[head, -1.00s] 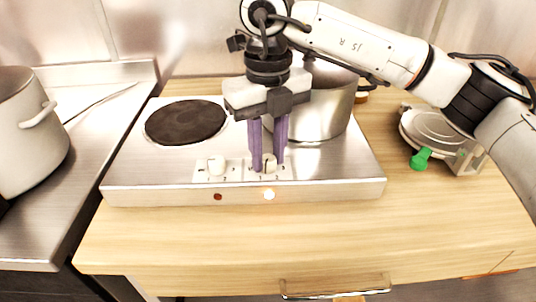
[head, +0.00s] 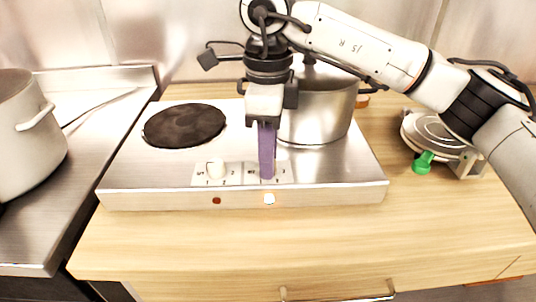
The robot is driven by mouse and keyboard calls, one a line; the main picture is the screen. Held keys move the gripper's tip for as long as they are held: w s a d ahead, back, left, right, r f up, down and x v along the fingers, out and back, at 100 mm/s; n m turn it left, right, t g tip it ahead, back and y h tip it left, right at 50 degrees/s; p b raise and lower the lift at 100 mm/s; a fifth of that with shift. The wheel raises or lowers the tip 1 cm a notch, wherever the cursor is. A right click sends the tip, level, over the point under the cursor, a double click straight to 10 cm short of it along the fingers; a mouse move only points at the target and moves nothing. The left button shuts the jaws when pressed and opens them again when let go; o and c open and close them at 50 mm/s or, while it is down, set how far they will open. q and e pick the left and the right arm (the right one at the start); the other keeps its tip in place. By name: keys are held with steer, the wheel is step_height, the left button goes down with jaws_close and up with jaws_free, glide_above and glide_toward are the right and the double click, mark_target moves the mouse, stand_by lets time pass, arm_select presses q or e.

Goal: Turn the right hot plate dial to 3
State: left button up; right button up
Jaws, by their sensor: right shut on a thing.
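The steel hot plate unit (head: 335,172) stands on the wooden counter, with two dials on its front top edge. The left dial (head: 215,168) is cream and free. My right gripper (head: 267,176) points straight down at the right dial and is shut on it. The gripper is turned so that one purple finger hides the other and nearly all of the dial. The dial's pointer and most of its numbers cannot be read. The right indicator light (head: 269,199) glows, and the left light (head: 217,201) is dark red. My left gripper is not in view.
A steel pot (head: 318,110) stands on the right burner, just behind my gripper. The left burner (head: 184,125) is bare. A waffle iron with a green handle (head: 423,162) stands at right. A big pot (head: 27,130) stands at far left. The front counter (head: 220,240) is clear.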

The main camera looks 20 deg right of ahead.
steer(key=n, duration=0.5)
steer(key=shift+n, duration=0.4)
steer(key=n, duration=0.4)
steer(key=shift+r+n, duration=0.1)
steer(key=shift+n, duration=0.6)
steer(key=o, duration=1.1)
step_height(320, 180, up, 10)
steer(key=shift+r, duration=0.15)
